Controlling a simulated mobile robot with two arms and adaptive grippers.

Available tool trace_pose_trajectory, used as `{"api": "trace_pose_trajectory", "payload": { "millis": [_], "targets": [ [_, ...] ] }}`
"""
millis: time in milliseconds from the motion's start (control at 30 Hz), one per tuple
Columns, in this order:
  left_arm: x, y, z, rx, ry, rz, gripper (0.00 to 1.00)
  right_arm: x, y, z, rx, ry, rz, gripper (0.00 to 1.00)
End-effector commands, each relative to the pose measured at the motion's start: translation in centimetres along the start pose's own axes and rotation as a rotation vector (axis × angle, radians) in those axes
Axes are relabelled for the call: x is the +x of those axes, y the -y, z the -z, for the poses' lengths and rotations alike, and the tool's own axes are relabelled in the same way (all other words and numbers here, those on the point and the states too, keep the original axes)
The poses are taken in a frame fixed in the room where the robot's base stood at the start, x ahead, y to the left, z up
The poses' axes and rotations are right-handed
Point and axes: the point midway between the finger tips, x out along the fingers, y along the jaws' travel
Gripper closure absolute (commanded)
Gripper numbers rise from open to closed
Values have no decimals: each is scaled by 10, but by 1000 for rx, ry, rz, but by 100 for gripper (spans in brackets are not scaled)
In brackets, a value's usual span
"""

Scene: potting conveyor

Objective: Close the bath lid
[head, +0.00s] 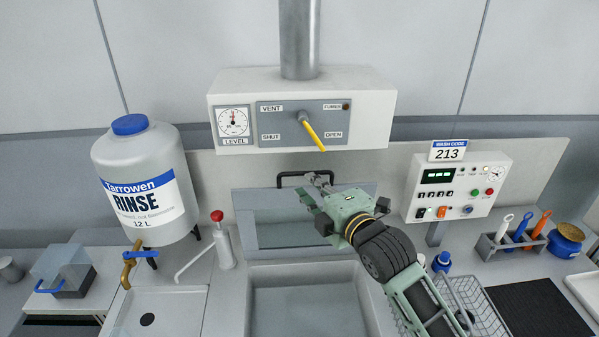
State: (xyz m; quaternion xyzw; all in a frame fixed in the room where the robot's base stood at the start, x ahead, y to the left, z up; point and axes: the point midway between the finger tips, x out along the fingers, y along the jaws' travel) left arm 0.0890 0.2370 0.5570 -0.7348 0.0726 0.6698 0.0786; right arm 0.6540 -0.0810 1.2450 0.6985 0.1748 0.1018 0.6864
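My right gripper (317,185), pale green with dark joints, reaches in from the lower right across the lid. Its tips overlap the right part of the handle in the picture. Whether they grip the handle or only lie near it, I cannot tell. My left gripper is not in view.
A vent box (370,110) with a yellow lever (312,132) hangs above. A rinse tank (145,180) and a red-topped tap (223,240) stand left. A control panel (457,186), a wire basket (470,300) and a tool rack (512,243) are right.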

Motion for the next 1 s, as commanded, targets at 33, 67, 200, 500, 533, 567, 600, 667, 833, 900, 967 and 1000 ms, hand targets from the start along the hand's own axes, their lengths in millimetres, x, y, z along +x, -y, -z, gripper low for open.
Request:
{"api": "trace_pose_trajectory", "payload": {
  "millis": [33, 67, 200, 500, 533, 567, 600, 667, 833, 900, 967, 1000],
  "targets": [
    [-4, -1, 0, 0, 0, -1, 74, 5, -2, 0, 2, 0, 1, 84],
    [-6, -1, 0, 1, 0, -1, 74, 9, -2, 1, 3, 0, 1, 84],
    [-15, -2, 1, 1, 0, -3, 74, 30, -3, 0, 5, 1, 3, 84],
    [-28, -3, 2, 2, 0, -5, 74, 66, -1, 0, 6, 1, 3, 84],
    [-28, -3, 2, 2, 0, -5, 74, 67, 0, 0, 6, 1, 3, 84],
    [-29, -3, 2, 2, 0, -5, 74, 69, 0, 0, 6, 1, 3, 84],
    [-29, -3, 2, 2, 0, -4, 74, 71, 1, 0, 5, 1, 4, 84],
    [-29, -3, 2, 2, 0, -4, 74, 72, 1, 0, 5, 1, 3, 84],
    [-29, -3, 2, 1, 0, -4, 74, 73, 1, 0, 4, 1, 2, 84],
    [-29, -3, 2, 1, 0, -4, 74, 72, 1, 0, 5, 1, 3, 84],
    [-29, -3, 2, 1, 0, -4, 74, 72, 1, 0, 5, 1, 3, 88],
    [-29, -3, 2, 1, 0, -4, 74, 72, 2, 0, 5, 1, 3, 92]
  ]
}}
